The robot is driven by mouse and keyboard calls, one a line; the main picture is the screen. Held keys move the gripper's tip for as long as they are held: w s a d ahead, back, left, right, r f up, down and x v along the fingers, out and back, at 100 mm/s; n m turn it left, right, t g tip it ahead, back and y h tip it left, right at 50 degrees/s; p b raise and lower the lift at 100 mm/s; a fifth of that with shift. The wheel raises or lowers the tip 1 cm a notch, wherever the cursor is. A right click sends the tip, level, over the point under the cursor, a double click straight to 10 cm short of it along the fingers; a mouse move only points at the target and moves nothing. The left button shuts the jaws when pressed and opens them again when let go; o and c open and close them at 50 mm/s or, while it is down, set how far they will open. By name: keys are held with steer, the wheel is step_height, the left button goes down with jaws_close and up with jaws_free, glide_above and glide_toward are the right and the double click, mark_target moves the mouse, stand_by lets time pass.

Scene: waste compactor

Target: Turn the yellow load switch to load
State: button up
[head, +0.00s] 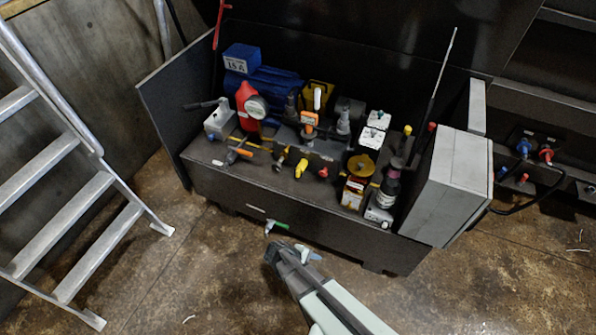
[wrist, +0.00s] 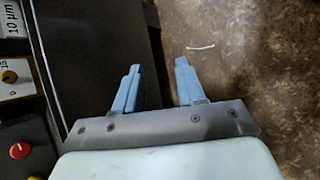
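A yellow handle (head: 301,168), which looks like the load switch, sticks up near the front of the dark cabinet top in the head view. Its markings are too small to read. Another small yellow knob (head: 407,130) stands further right, so I cannot be sure which is the load switch. My gripper (head: 293,250) is low in front of the cabinet, apart from both. In the wrist view my gripper (wrist: 158,68) has its two blue fingers spread with nothing between them.
A green-handled lever (head: 278,225) is on the cabinet front close to my gripper. Several valves and fittings crowd the cabinet top, with a red bottle (head: 249,105) and a blue motor (head: 265,82) behind. A grey box (head: 448,188) stands right, a ladder (head: 62,235) left. The front floor is open.

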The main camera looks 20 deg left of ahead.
steer(key=w+a+r+n+t+y, duration=0.1)
steer(key=w+a+r+n+t, duration=0.25)
steer(key=w+a, duration=0.25)
steer(key=w+a+r+n+t+y, duration=0.1)
steer(key=w+a+r+n+t, duration=0.1)
steer(key=w+a+n+t, duration=0.35)
steer(key=n+t+y, duration=0.4)
steer(key=n, duration=0.7)
glide_toward(297, 172)
steer(key=w, duration=1.1)
steer(key=shift+d+f, duration=0.15)
steer(key=c, duration=0.7)
steer(key=shift+o, duration=0.2)
